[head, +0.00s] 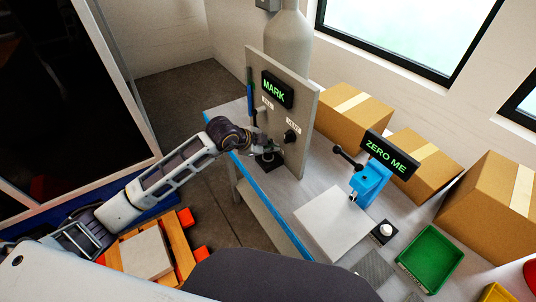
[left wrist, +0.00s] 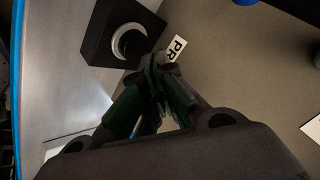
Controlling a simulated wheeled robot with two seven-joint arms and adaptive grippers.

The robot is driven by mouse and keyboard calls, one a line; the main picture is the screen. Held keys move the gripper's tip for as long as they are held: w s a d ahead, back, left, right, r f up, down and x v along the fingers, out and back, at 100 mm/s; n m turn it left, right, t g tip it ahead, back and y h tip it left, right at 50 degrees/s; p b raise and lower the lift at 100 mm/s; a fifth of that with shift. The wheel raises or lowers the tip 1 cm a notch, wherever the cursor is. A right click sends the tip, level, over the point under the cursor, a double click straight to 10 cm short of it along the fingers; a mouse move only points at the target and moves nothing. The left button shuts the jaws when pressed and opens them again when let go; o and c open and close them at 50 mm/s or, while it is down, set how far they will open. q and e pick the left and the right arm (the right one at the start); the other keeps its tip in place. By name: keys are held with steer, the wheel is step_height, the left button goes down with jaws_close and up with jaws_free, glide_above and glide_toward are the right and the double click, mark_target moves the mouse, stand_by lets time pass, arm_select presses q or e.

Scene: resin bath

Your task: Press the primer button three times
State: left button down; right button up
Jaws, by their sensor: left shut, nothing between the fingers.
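The primer button is a black cap in a pale ring on a black block (left wrist: 105,25) in the left wrist view. A label reading "PR" is beside it on the grey panel. In the head view the black block (head: 267,164) sits at the panel's foot, partly hidden by my left gripper (head: 262,148). The left gripper is shut and empty. In the left wrist view its fingertips (left wrist: 158,66) are close beside the button's ring; I cannot tell whether they touch it. My right gripper is out of view.
The upright grey panel (head: 309,105) carries a display reading "MARK" (head: 277,90) and a black knob (head: 291,136). To its right are a blue device (head: 369,185) with a "ZERO ME" display (head: 386,154), a green bin (head: 431,258) and cardboard boxes (head: 350,122).

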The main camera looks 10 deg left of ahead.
mark_target(270, 156)
arm_select(q)
steer(key=shift+r, duration=0.1)
steer(key=shift+r+p, duration=0.35)
steer(key=shift+r, duration=0.05)
steer(key=shift+r+p, duration=0.55)
steer(key=shift+r, duration=0.2)
steer(key=shift+r+p, duration=0.35)
steer(key=shift+r, duration=0.15)
steer(key=shift+r+p, duration=0.5)
steer(key=shift+r, duration=0.2)
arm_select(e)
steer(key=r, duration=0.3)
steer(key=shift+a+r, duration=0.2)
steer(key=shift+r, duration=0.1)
